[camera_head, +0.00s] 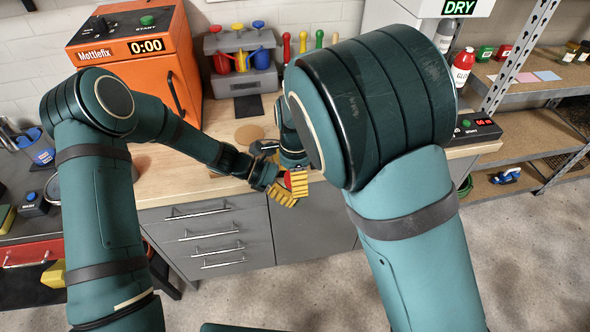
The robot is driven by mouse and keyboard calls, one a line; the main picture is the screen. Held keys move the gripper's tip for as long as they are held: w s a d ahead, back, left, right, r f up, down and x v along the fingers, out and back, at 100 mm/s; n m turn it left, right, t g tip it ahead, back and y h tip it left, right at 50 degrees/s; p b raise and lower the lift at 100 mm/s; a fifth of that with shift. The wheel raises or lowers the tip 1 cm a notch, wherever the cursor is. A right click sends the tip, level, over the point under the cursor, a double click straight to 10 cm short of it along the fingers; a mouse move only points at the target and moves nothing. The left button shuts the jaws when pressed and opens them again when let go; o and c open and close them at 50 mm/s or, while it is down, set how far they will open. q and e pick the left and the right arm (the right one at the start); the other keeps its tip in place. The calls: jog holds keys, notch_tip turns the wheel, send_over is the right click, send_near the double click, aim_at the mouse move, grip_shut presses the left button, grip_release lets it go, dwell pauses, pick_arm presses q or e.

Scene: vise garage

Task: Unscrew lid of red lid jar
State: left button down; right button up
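A small red patch (287,181), which looks like the red lid, shows between my two grippers at the counter's front edge. The jar's body is mostly hidden by the fingers, and I cannot tell whether it is held or standing. My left gripper (284,198) comes in from the left, its yellow fingers close against the red patch. My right gripper (299,184) comes down from behind my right arm, its yellow fingers on the right side of the same spot. The two grippers overlap here, so the gap between each pair of fingers does not show clearly.
The wooden counter (160,180) has grey drawers below. On it stand an orange oven (140,60) and a grey rack (240,60) with coloured oil cans. Shelves (530,125) with jars stand at right. My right arm hides part of the counter.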

jog(key=c, duration=1.3)
jog(key=n, duration=0.3)
jog(key=o, duration=1.3)
jog(key=shift+c, duration=0.2)
